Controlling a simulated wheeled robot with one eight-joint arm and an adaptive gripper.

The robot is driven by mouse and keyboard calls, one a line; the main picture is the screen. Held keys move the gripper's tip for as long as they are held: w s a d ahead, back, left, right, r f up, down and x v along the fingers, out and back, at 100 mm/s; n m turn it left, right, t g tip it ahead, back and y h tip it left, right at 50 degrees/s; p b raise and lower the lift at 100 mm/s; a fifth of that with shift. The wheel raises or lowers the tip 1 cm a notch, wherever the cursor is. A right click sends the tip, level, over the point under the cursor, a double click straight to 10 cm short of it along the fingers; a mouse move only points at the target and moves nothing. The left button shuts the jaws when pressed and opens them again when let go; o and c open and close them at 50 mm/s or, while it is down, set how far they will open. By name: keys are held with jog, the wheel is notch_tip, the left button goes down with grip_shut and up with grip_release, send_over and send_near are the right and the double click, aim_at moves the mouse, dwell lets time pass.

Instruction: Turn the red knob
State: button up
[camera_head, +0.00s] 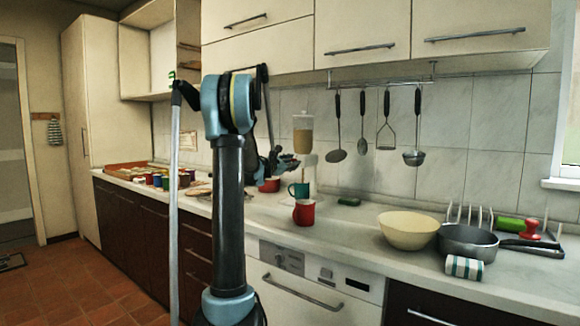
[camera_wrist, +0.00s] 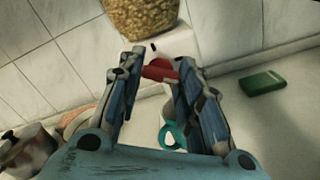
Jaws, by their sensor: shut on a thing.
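A dispenser with a clear container of tan grain (camera_head: 303,138) stands against the tiled wall, and its container (camera_wrist: 142,14) fills the top of the wrist view. The red knob (camera_wrist: 160,71) is on the dispenser's white body (camera_wrist: 176,40), below the container. My gripper (camera_wrist: 158,62) has its two fingers on either side of the red knob, shut on it. In the head view my gripper (camera_head: 286,163) is at the dispenser, and I cannot make out the knob there. A teal mug (camera_head: 299,190) stands below; it also shows in the wrist view (camera_wrist: 170,136), partly hidden by a finger.
A red mug (camera_head: 304,213) stands in front of the teal one, another red mug (camera_head: 269,185) to the left. A green sponge (camera_head: 349,202) lies to the right. A cream bowl (camera_head: 408,231) and a dark pan (camera_head: 467,241) are further right. Utensils hang from a rail above.

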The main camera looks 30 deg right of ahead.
jog(key=m, duration=1)
jog(key=shift+f+m, duration=0.1)
jog(key=shift+m, duration=0.5)
jog(key=o, duration=1.1)
jog(key=shift+c, duration=0.2)
jog(key=shift+a, duration=0.1)
jog(key=v, duration=1.2)
jog(key=shift+f, duration=0.1)
